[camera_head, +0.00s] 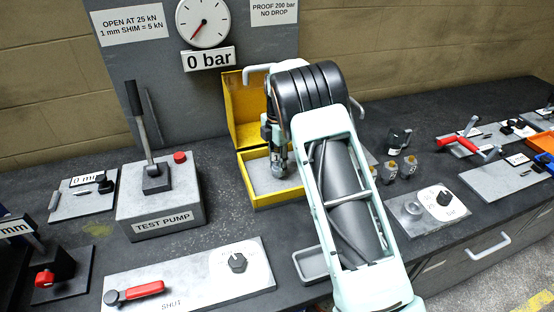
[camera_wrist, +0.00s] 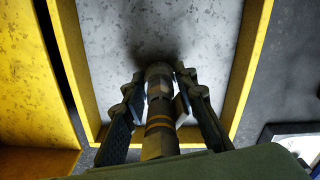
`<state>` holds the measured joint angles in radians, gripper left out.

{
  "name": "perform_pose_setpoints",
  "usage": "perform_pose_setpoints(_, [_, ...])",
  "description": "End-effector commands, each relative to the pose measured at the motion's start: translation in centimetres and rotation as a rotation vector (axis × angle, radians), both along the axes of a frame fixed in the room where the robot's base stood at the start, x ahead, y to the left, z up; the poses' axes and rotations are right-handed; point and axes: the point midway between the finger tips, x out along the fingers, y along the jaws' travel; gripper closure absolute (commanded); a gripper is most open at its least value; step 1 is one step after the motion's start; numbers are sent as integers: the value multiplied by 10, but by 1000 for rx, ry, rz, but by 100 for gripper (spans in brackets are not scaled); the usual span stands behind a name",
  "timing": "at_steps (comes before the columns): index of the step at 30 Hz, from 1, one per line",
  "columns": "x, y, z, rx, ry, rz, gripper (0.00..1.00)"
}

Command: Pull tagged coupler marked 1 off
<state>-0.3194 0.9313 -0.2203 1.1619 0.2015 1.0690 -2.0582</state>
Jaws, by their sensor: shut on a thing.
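My gripper (camera_wrist: 158,92) is shut on a cylindrical metal fitting (camera_wrist: 160,118) with grey, brass and dark bands. The dark jaws sit on both sides of it. No tag or number 1 is readable on it, so I cannot tell whether it is the coupler marked 1. In the head view my gripper (camera_head: 278,160) points down over the grey floor of an open yellow box (camera_head: 277,200), with the fitting partly hidden. I cannot tell whether the fitting touches the floor or is joined to something there.
The box's yellow lid (camera_head: 238,105) stands open behind. A test pump (camera_head: 160,205) with an upright lever is at left, below a gauge (camera_head: 203,22) and a "0 bar" sign. A shut-marked valve panel (camera_head: 195,278) is in front.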

Motion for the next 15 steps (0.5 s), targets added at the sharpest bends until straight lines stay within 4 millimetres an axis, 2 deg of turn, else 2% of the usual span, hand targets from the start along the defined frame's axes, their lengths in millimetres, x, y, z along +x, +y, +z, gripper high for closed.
perform_pose_setpoints(15, [1,0,17,0,-1,0,100])
